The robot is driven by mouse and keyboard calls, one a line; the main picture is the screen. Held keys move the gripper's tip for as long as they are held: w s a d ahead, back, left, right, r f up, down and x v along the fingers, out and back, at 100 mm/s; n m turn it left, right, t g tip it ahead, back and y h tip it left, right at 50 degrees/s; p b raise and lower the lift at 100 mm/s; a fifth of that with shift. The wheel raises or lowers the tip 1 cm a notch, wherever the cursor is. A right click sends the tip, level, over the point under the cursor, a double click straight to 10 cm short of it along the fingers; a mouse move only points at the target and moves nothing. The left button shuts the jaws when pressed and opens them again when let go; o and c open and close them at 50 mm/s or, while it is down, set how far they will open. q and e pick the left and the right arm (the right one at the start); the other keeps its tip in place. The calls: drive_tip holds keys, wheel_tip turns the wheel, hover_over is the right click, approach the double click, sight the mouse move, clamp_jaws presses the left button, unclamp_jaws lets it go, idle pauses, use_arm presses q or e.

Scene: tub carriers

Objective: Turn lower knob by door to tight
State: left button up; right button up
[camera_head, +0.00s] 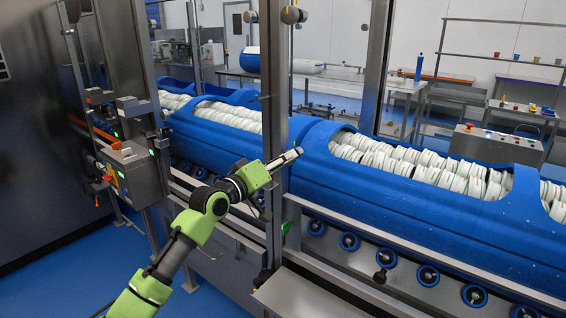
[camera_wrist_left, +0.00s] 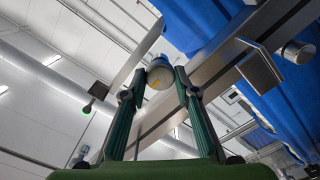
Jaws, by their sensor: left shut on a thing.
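The knob in my left gripper shows in the left wrist view as a round pale cap (camera_wrist_left: 160,73) with a yellow mark and a blue band, in front of a steel post. My left gripper (camera_head: 293,157) reaches up to the steel door post (camera_head: 274,110) in the head view. In the left wrist view, its two fingers (camera_wrist_left: 157,84) are shut on the knob's sides. In the head view the gripper hides the knob. Another round metal knob (camera_head: 291,14) sits higher, near the top of the post. My right gripper is not in view.
Large blue tubs (camera_head: 350,215) full of white rings lie behind the post. A steel rail (camera_head: 420,285) and a row of blue rollers (camera_head: 349,242) run below them. A control box with green lights (camera_head: 133,170) stands left. Blue floor is open at lower left.

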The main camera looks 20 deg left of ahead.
use_arm(q)
drive_tip(key=shift+f, duration=0.15)
drive_tip(key=o, duration=1.1)
drive_tip(key=v, duration=1.2)
